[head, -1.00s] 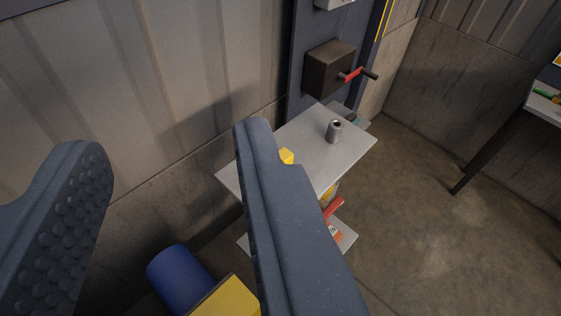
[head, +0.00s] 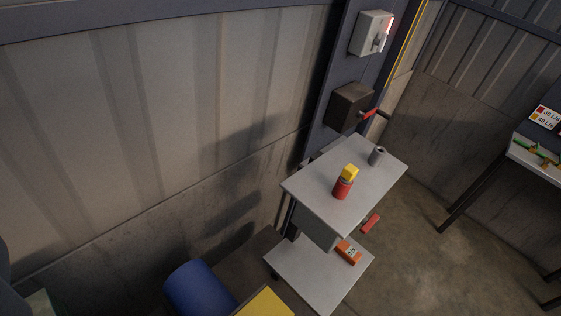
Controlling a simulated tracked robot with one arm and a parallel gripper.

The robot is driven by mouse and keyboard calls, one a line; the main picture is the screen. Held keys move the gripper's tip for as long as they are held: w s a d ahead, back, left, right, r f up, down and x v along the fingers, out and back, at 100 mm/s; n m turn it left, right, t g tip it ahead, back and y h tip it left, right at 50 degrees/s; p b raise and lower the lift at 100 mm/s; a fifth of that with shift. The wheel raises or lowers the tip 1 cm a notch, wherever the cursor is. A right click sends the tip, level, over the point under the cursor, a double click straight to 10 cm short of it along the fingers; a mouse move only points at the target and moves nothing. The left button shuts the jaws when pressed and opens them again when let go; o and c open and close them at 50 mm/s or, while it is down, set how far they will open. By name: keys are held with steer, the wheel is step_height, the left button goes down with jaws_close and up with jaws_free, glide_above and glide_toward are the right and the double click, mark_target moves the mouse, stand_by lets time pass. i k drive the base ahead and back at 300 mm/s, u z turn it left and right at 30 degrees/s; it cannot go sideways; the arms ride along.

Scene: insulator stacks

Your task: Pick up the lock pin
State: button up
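I cannot make out a lock pin for certain. A small grey metal cylinder with a dark hole in its top (head: 376,156) stands upright near the far right end of a grey cart's top shelf (head: 325,207). Only a dark sliver of my gripper (head: 4,268) shows at the lower left edge, well away from the cart. Its fingertips are out of view, so its opening and anything in it are hidden.
An orange labelled box (head: 348,251) lies on the cart's lower shelf. A blue cylinder (head: 199,289) and a yellow surface (head: 264,304) are at the bottom. A dark box with a red handle (head: 350,106) is on the column behind. A bench (head: 538,160) stands right, with open floor between.

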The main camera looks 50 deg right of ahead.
mark_target(349, 172)
steer(key=u, duration=1.3)
steer(key=k, duration=1.45)
steer(key=z, duration=1.35)
steer(key=i, duration=1)
steer(key=u, duration=0.1)
